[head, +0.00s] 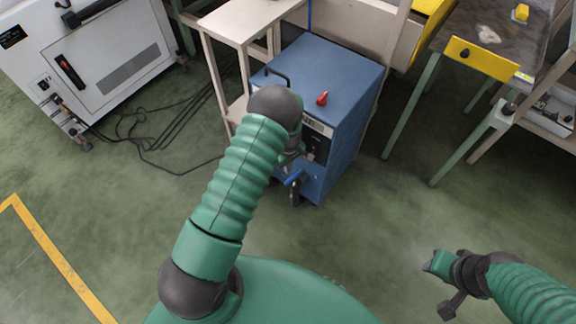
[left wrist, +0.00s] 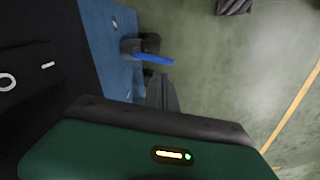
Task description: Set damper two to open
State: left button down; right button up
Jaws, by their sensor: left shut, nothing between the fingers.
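A blue cabinet (head: 335,70) stands ahead with a black front panel (head: 314,147). A blue lever (head: 294,178) sticks out low on its front; it also shows in the left wrist view (left wrist: 153,60), beside a dark fitting on the blue face. I see no label naming damper two. My left gripper (head: 296,195) is shut and empty at the cabinet front, close to the lever; my own wrist partly hides it, and I cannot tell whether it touches the lever. My right gripper (head: 446,284) hangs over the floor at the lower right, away from the cabinet; its jaw state is unclear.
A red knob (head: 322,98) and a black handle (head: 278,74) are on the cabinet top. A white machine (head: 120,60) stands at the left, with black cables (head: 150,140) on the floor. A worktable (head: 495,45) is at the right. The green floor in front is clear.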

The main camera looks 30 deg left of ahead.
aim_at(292, 180)
pick_arm(q)
notch_tip(292, 180, down, 5)
jog(key=shift+w+b, duration=0.1)
jog(key=shift+b, duration=0.6)
